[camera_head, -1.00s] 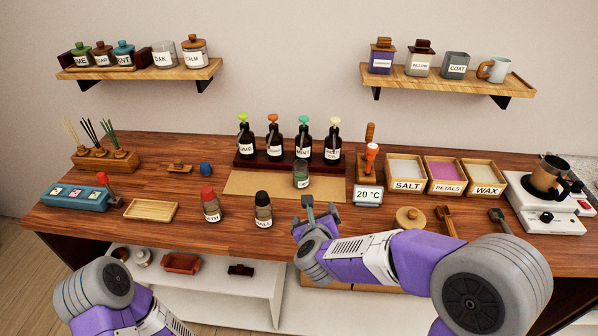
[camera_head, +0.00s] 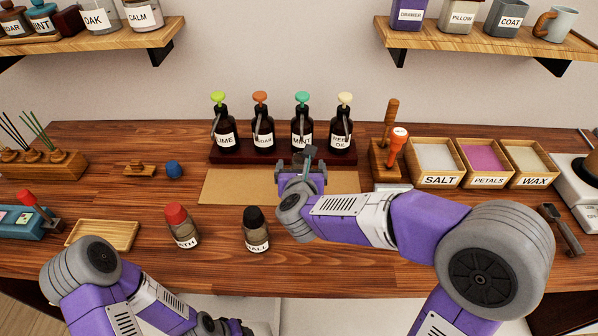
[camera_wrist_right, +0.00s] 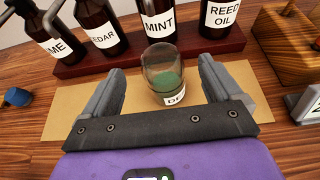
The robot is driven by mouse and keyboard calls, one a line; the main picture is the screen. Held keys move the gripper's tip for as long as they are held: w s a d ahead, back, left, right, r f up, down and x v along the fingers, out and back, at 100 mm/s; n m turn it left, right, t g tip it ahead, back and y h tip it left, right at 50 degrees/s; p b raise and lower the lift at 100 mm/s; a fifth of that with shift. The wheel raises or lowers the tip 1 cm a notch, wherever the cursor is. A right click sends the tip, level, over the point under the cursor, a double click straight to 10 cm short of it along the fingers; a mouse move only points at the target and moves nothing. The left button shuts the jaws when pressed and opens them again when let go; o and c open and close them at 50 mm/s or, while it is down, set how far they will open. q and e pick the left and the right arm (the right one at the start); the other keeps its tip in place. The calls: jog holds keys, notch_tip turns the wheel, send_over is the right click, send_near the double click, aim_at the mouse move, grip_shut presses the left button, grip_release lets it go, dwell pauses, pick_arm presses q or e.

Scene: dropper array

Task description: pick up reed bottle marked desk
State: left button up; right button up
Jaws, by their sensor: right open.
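The reed bottle marked desk (camera_wrist_right: 163,78) is a clear glass vessel with green inside and a white label, of which only "DE" shows. It stands upright on the tan mat (camera_wrist_right: 60,118) in front of the pump bottles. My right gripper (camera_head: 299,160) is open, with its fingers on either side of the bottle in the right wrist view and a gap on each side. In the head view my gripper mostly hides the bottle. My left gripper (camera_head: 225,326) is low at the bottom edge, partly cut off, and its jaws cannot be made out.
Several dark pump bottles (camera_head: 302,130) stand in a rack right behind the mat. A red-capped bottle (camera_head: 181,226) and a black-capped bottle (camera_head: 256,230) stand nearer the front. A wooden stand with a red-topped stamp (camera_head: 396,148) and the salt box (camera_head: 437,163) are to the right.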

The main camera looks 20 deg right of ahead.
aim_at(301, 159)
jog(key=x, duration=0.3)
jog(key=b+x, duration=0.1)
jog(key=x, duration=0.3)
jog(key=shift+s+f, duration=0.15)
jog(key=shift+f, duration=0.05)
jog(key=shift+c, duration=0.4)
jog(key=c, duration=1.2)
jog(key=shift+r, duration=0.3)
